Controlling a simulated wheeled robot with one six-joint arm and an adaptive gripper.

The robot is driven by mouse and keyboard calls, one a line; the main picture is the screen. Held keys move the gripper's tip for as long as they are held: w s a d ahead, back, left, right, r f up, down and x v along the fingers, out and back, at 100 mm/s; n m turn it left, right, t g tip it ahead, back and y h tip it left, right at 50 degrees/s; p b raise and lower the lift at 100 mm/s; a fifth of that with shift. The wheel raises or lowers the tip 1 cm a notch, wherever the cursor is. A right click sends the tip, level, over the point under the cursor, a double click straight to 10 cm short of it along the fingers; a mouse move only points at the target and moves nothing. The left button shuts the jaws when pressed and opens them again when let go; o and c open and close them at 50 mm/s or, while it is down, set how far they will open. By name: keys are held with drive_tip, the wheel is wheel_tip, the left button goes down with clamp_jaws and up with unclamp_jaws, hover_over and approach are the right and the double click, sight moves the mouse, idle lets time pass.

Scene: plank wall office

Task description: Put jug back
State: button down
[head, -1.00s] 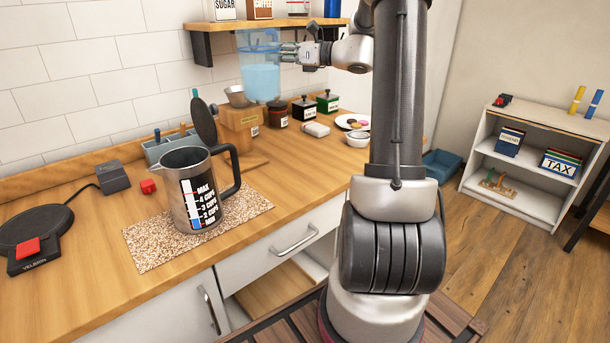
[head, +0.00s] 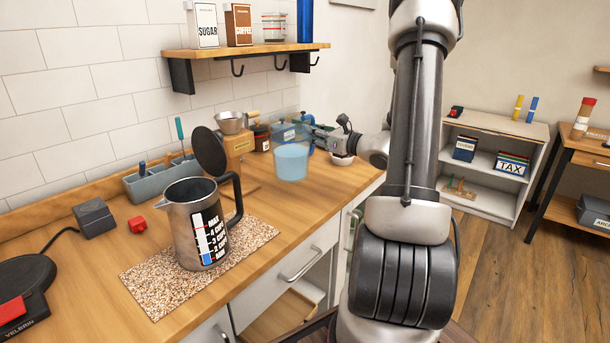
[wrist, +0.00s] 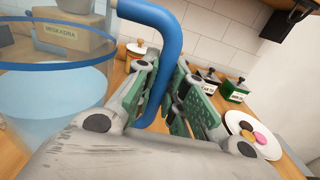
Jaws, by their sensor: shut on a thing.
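The clear blue jug (head: 291,161) holds pale blue liquid and hangs upright over the right part of the counter in the head view. My gripper (head: 312,137) is shut on its handle, to the right of the jug body. In the wrist view the jug's rim and liquid (wrist: 50,95) show at the left, and the blue handle (wrist: 172,55) runs between the green-padded fingers of my gripper (wrist: 168,92). I cannot tell whether the jug's base touches the counter.
A metal kettle (head: 190,225) with its lid open stands on a speckled mat (head: 150,285). A wooden shelf (head: 240,52) with hooks is on the wall behind. A wooden box (head: 238,142) and jars stand behind the jug. A plate of biscuits (wrist: 240,125) is to the right.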

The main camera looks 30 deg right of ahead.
wheel_tip(320, 180, down, 7)
drive_tip(key=shift+f, duration=0.15)
idle(0.4)
drive_tip(key=c, duration=1.5)
unclamp_jaws()
drive_tip(key=shift+f, duration=0.1)
